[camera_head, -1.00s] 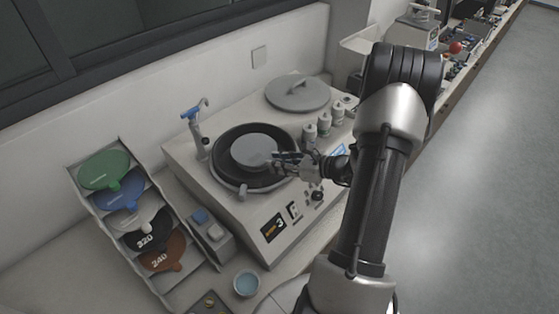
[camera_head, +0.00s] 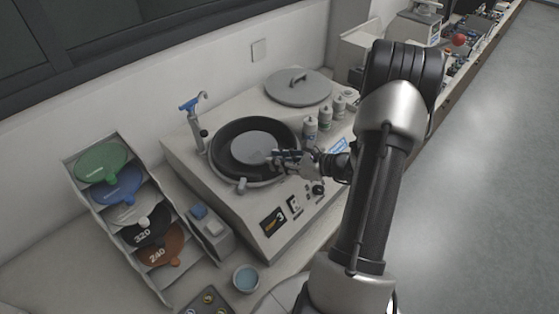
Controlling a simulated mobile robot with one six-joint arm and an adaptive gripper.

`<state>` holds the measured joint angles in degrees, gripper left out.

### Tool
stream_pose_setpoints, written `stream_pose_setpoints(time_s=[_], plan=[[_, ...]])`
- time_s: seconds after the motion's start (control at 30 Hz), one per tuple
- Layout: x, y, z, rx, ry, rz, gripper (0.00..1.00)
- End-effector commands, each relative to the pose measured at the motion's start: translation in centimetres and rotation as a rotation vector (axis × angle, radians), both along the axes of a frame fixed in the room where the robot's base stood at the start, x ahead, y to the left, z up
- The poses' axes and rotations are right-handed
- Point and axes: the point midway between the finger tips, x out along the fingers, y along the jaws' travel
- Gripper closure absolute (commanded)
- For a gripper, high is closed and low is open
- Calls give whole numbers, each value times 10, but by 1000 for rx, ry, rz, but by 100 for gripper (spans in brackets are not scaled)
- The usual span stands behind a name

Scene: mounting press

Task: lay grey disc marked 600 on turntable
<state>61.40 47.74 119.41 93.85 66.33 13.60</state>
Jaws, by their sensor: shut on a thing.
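A grey disc (camera_head: 251,147) lies level over the middle of the dark round turntable (camera_head: 222,165) on the grinding machine. No marking can be read on it. My gripper (camera_head: 276,160) is at the right edge of the disc, shut on it. Whether the disc rests on the turntable or hangs just above it, I cannot tell. The fingertips are small and partly blend with the dark bowl.
A sloped rack (camera_head: 150,283) at the left holds several coloured discs, two marked 320 and 240. A tap (camera_head: 197,120) stands at the bowl's left rim. Several bottles (camera_head: 325,119) and a round lid (camera_head: 298,86) are behind.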

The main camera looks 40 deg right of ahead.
Motion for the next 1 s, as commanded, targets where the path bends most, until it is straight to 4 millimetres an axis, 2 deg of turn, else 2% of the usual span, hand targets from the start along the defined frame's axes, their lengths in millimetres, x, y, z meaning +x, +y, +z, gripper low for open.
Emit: stream_pose_setpoints(time_s=[0.9, 0.93, 1.0], plan=[[0, 0, -2, 0, 0, 0, 100], [0, 0, -2, 0, 0, 0, 78], [0, 0, -2, 0, 0, 0, 73]])
